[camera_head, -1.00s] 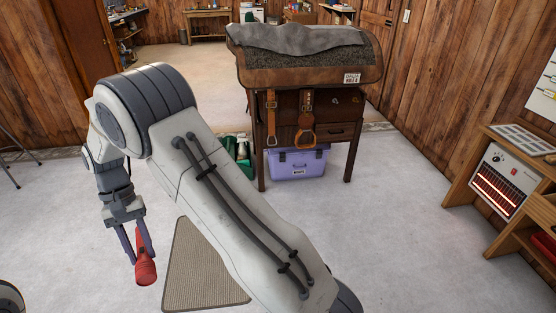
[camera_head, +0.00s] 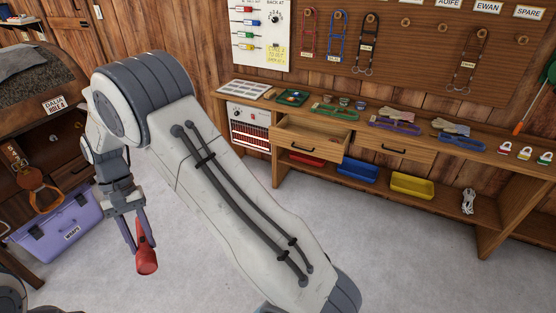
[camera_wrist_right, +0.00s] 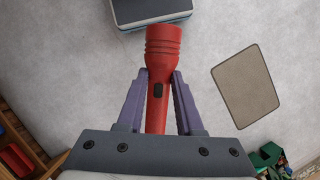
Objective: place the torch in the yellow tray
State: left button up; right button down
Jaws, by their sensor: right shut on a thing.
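My right gripper (camera_head: 138,240) is shut on a red torch (camera_head: 147,258) and holds it above the floor, left of centre in the head view. In the right wrist view the torch (camera_wrist_right: 161,75) lies between the two purple fingers (camera_wrist_right: 160,90), with its wide head pointing away and a dark switch on its side. The yellow tray (camera_head: 412,187) sits on the lower shelf of the wooden bench, well to the right of the gripper. My left gripper is not in view.
A blue tray (camera_head: 357,170) and a red tray (camera_head: 306,158) share the lower shelf. An open drawer (camera_head: 309,137) juts out above them. A lilac box (camera_head: 62,222) stands under the saddle stand at left. Grey floor (camera_head: 400,260) before the bench is clear.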

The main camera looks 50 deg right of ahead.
aim_at(411, 186)
jog(key=z, duration=2.65)
jog(key=i, duration=1.65)
